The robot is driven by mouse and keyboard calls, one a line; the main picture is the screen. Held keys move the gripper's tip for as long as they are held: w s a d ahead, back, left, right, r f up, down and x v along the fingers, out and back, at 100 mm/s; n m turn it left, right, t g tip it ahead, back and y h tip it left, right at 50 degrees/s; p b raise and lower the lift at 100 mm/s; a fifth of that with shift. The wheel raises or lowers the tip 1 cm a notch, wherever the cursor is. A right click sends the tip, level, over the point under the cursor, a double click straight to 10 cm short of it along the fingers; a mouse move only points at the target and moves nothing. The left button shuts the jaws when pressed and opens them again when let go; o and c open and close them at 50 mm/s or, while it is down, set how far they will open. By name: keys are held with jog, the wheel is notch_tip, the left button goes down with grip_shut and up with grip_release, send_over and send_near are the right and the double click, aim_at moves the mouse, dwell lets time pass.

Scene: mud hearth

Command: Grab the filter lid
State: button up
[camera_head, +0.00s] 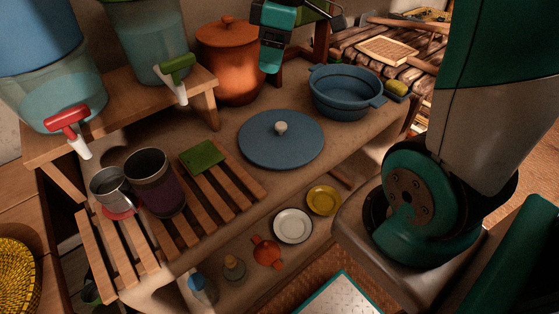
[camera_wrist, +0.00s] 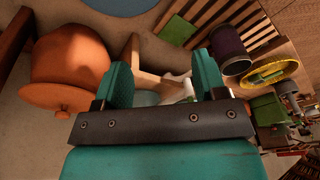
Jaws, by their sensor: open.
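A round blue lid (camera_head: 262,143) with a pale knob (camera_head: 281,128) lies flat on the clay counter, right of the slatted rack. Part of a blue round thing, likely this lid, shows at the top edge of the wrist view (camera_wrist: 120,3). Two water containers with taps stand at upper left, one blue-topped (camera_head: 35,40) and one clear (camera_head: 145,45); their tops are cut off. I cannot tell which lid is the filter's. My gripper (camera_head: 271,66) hangs beside the terracotta pot, at the back of the counter. In the wrist view its two teal fingers (camera_wrist: 163,80) are apart and empty.
The lidded terracotta pot (camera_head: 230,62) stands close to my gripper. A blue two-handled pot (camera_head: 345,92) stands at right. The slatted rack (camera_head: 226,172) holds a metal mug (camera_head: 110,187), a dark cup (camera_head: 155,183) and a green square (camera_head: 201,157). Small dishes sit on a lower shelf.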

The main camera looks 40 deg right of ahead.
jog(key=b, duration=0.4)
send_near(281, 124)
jog(key=shift+n, duration=0.4)
jog(key=f, duration=0.3)
jog(key=f+b, duration=0.1)
jog(key=f, duration=0.1)
jog(key=shift+w+a, duration=0.15)
jog(key=shift+a, duration=0.25)
jog(key=f, duration=0.3)
jog(key=a+f, duration=0.1)
jog(key=f, duration=0.1)
jog(key=shift+w+f+b, duration=0.2)
jog(key=shift+f+b, duration=0.1)
jog(key=shift+b, duration=0.05)
jog(key=c, duration=1)
jog(key=shift+c, duration=0.2)
jog(key=shift+r, duration=0.15)
